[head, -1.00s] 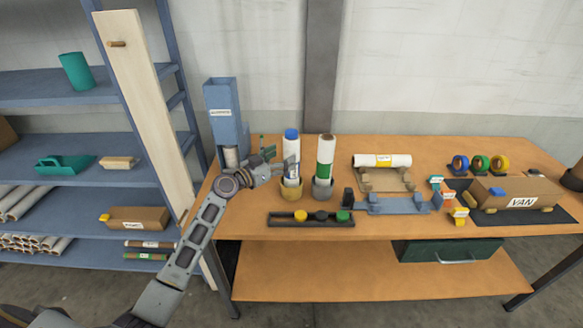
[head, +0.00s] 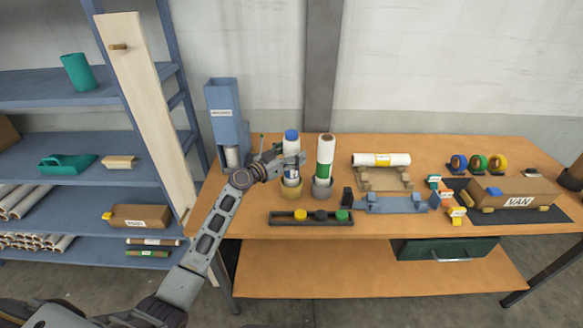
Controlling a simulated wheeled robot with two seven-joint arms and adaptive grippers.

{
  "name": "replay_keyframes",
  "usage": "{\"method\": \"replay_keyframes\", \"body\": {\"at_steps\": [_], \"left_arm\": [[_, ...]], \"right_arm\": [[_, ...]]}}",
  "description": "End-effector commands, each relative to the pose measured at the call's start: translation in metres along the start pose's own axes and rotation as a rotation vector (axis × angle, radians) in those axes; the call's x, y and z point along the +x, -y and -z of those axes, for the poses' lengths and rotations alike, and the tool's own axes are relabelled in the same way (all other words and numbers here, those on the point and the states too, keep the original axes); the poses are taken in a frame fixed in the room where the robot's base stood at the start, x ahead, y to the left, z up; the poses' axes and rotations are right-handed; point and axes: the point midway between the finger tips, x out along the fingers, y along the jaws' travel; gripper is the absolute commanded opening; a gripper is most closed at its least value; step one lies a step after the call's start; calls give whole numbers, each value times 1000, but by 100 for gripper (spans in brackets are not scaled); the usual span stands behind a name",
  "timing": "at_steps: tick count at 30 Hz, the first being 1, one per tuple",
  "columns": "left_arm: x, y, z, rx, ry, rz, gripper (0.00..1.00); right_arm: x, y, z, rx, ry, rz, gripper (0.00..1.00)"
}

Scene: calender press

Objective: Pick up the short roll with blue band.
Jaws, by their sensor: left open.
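A white roll with a blue top (head: 291,136) stands upright in a tan round holder (head: 291,190) on the bench. Some blue also shows low on it, just above the holder. My left gripper (head: 294,163) is open at the roll's mid-height and covers part of it. Its fingers reach across the roll in this view; I cannot tell whether they touch it. My right gripper is not in view.
A white roll with a green band (head: 325,160) stands close by on the right in a grey holder (head: 322,190). A blue dispenser (head: 225,125) stands behind left. A button strip (head: 310,217) lies in front. A yellow-banded roll (head: 382,160) lies on a cradle farther right.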

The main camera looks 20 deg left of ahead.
Motion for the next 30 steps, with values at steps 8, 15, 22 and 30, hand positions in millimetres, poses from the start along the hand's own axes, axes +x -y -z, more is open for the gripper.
{"method": "replay_keyframes", "body": {"at_steps": [8, 15, 22, 30], "left_arm": [[0, 0, 0, 0, 0, 0, 61], [0, 0, 0, 0, 0, 0, 30], [0, 0, 1, 0, -1, 0, 5], [0, 0, 2, 1, -1, 0, 5]], "right_arm": [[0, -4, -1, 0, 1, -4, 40], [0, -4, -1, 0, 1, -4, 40], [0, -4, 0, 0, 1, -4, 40], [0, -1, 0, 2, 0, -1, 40]]}}
